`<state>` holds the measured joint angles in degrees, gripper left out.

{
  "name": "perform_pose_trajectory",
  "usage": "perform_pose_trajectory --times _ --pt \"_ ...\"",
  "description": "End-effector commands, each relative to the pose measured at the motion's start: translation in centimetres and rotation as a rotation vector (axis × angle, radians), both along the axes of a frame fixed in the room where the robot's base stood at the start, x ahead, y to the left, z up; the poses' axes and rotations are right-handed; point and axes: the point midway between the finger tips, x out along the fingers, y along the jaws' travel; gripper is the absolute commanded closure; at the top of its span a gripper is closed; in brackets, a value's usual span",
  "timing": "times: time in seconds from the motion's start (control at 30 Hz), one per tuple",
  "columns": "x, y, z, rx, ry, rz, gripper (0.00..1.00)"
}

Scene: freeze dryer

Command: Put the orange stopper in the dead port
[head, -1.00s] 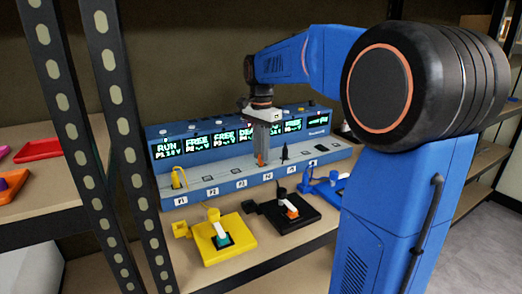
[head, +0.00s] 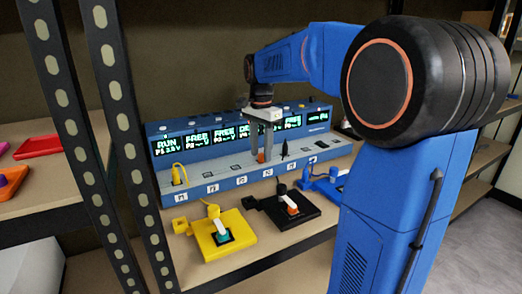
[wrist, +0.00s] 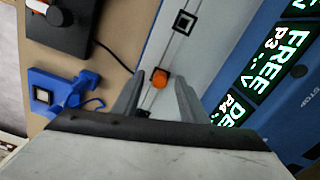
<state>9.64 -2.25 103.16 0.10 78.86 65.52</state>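The orange stopper (head: 261,156) stands upright on the grey deck of the blue freeze dryer (head: 228,188), in line with the square ports, at the place behind the P4 label (head: 268,174). In the wrist view the orange stopper (wrist: 160,78) shows between the fingers, with a gap on each side. I cannot tell how deep it sits; the port under it is hidden. The P4 screen (wrist: 233,110) beside it starts with "DE", partly covered by a finger. My gripper (head: 264,147) is open, pointing down around the stopper's top.
A black peg (head: 284,149) stands just right of my gripper. A yellow plug with cable (head: 179,173) is at P1. Yellow (head: 224,234), black (head: 292,209) and blue (head: 325,184) fixtures stand on the shelf in front. Black shelf posts (head: 115,100) rise at left.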

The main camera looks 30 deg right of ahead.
Motion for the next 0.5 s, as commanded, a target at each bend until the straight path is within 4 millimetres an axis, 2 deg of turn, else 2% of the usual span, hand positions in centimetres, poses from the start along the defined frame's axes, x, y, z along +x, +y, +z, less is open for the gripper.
perform_pose_trajectory --times 0.17,0.27,0.5 --pt "0.0 0.0 0.5 0.0 -0.001 0.0 0.61" --pt "0.0 0.0 1.5 -0.001 -0.001 0.0 0.61" --pt "0.0 0.0 5.9 0.0 -0.003 0.0 0.61"
